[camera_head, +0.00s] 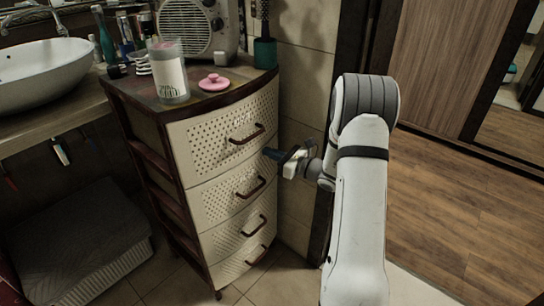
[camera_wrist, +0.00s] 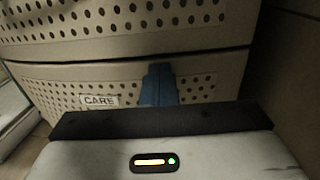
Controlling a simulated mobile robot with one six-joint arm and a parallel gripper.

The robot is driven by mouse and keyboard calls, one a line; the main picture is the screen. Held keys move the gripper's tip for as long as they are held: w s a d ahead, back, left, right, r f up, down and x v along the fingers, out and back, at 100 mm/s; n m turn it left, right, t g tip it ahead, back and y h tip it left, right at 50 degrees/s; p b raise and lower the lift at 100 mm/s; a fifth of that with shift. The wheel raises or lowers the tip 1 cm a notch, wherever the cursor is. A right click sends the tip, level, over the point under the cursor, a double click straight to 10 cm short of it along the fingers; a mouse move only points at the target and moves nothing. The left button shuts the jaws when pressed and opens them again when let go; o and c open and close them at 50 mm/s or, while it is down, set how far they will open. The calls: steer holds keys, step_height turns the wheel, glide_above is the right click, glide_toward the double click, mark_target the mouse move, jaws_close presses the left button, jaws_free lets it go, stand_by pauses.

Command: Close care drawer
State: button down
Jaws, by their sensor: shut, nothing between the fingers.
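The care drawer (camera_wrist: 60,88) shows in the wrist view as a cream, perforated front with a "CARE" label (camera_wrist: 100,101). It lies just below a seam under another perforated front. In the head view it appears to be the second drawer (camera_head: 228,196) from the top, with a brown handle (camera_head: 251,187); the label is not readable there. My gripper (camera_head: 271,153) is shut and empty at the right side of the drawer fronts. Its blue fingertips (camera_wrist: 159,72) are at the care drawer's upper edge, right of the label. Contact and any small drawer gap cannot be told.
A sink (camera_head: 42,72) and a grey basket (camera_head: 80,245) are left. Wooden floor (camera_head: 450,205) is clear at right.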

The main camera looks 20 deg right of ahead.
steer(key=shift+w+a+r, duration=0.1)
steer(key=shift+a+r, duration=0.05)
steer(key=shift+a, duration=0.25)
steer(key=shift+d, duration=0.1)
steer(key=p+v, duration=0.2)
steer(key=v, duration=1.3)
steer(key=s+a+r+n+g+p, duration=0.5)
steer(key=s+a+r+n+g, duration=0.15)
steer(key=a+r, duration=0.2)
steer(key=s+a+r+n+g+p, duration=0.5)
steer(key=a+r+n+g, duration=0.15)
steer(key=a+r, duration=0.2)
steer(key=s+d+r+n+t+h+p, duration=0.1)
steer(key=s+r+n+h+p, duration=1)
steer(key=r+n, duration=0.4)
steer(key=shift+s+d+t+h+p, duration=0.15)
steer(key=shift+s+t+h+p, duration=0.2)
steer(key=shift+s, duration=0.4)
